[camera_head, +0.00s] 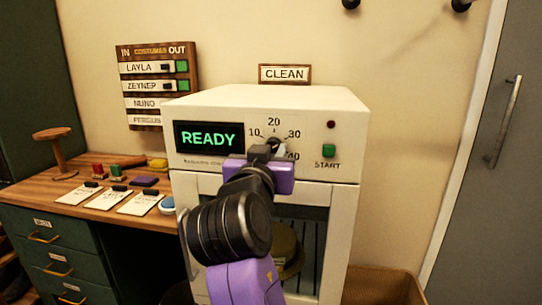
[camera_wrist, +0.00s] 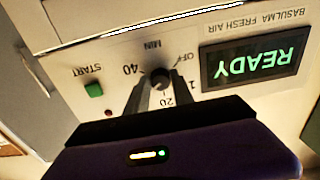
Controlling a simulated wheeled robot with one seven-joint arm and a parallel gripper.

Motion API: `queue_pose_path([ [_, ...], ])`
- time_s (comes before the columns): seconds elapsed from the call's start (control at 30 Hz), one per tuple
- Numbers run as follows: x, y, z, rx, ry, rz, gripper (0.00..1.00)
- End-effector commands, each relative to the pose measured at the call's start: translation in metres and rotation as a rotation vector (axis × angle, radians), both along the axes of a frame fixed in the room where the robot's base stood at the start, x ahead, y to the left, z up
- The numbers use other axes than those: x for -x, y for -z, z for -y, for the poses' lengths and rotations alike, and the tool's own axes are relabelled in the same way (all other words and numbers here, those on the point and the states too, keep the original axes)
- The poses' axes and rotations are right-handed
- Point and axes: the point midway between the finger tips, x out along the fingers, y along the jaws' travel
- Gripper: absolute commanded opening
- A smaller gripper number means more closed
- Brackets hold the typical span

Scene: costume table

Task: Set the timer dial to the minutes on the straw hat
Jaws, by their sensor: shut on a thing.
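The timer dial (camera_head: 275,142) is a small black knob on the white cabinet's front panel, ringed by the numbers 10, 20, 30 and 40. In the wrist view the dial (camera_wrist: 160,77) shows upside down, with OFF and MIN beside it. My gripper (camera_head: 268,150) is at the panel, its two dark fingers shut on the dial; they show in the wrist view too (camera_wrist: 152,92). The fingers partly cover the dial, and I cannot tell where its pointer stands. A tan rounded thing (camera_head: 287,247), perhaps a hat, shows behind the cabinet's window, partly hidden by my arm.
A display (camera_head: 209,137) reads READY. A green START button (camera_head: 328,150) sits right of the dial, below a dark red lamp (camera_head: 331,124). A wooden desk (camera_head: 30,188) with cards, stamps and a stand is at left. A name board (camera_head: 152,85) hangs behind it.

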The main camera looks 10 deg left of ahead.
Motion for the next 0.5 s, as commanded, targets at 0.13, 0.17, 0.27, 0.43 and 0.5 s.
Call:
queue_pose_path([
  [0.13, -0.0003, 0.0034, 0.0000, -0.009, 0.001, -0.007, 0.00],
  [0.17, -0.0003, 0.0033, 0.0000, -0.009, 0.001, -0.007, 0.00],
  [0.27, -0.0003, 0.0033, 0.0000, -0.009, 0.001, -0.007, 0.00],
  [0.43, -0.0003, 0.0034, 0.0000, -0.009, 0.001, -0.007, 0.00],
  [0.5, -0.0003, 0.0034, 0.0000, -0.008, 0.001, -0.007, 0.38],
])
